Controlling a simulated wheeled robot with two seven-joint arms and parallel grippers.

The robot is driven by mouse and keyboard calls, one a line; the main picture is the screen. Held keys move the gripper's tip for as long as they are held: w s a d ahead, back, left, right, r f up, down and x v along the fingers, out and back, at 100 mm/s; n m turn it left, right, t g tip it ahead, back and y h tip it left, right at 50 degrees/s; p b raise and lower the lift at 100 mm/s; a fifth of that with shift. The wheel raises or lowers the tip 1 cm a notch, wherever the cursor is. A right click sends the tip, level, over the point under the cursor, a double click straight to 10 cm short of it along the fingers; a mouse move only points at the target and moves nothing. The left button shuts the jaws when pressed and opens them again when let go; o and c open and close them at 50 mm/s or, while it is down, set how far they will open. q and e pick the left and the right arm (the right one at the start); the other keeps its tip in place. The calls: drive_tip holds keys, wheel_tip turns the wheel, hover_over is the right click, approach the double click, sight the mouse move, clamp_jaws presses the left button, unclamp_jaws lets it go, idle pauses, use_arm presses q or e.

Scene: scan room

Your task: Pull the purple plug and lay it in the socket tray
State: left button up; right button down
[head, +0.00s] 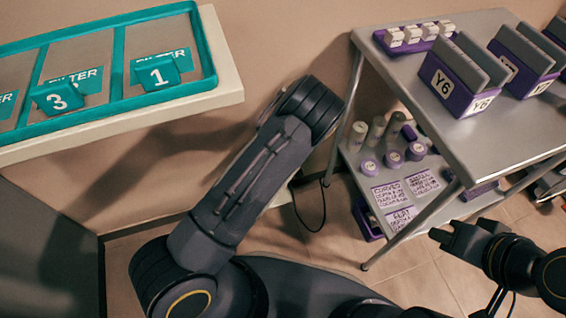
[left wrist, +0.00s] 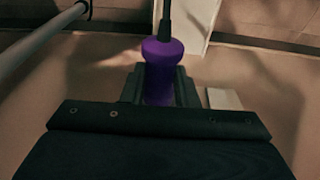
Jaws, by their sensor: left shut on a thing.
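The purple plug (left wrist: 164,68) stands between the fingers of my left gripper (left wrist: 162,88) in the left wrist view, and the gripper is shut on it. A dark cable runs from the plug's narrow end to the top of that view. Whether the plug's other end sits in a socket is hidden by the gripper. In the head view my left arm hides its own gripper and the plug; a thin dark cable (head: 322,205) hangs beside the arm. My right gripper (head: 447,236) is low at the right, apart from the cart; its finger gap is unclear. I cannot tell which tray is the socket tray.
A metal cart (head: 420,118) at the right bears purple Y6 holders (head: 452,88) and a purple rack (head: 384,47) of white blocks. Its lower shelf (head: 352,155) holds bottles, round purple-topped items and labels. A teal divided tray (head: 119,60) with numbered tags lies on a pale shelf (head: 225,88) at left.

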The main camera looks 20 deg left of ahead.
use_arm(q)
drive_tip(key=shift+s+d, duration=0.1)
drive_tip(key=shift+s+d+p, duration=0.15)
drive_tip(key=shift+s+d, duration=0.3)
drive_tip(key=shift+s, duration=0.25)
drive_tip(key=shift+s+d+p, duration=0.15)
drive_tip(key=shift+s+d, duration=0.3)
drive_tip(key=shift+s, duration=0.2)
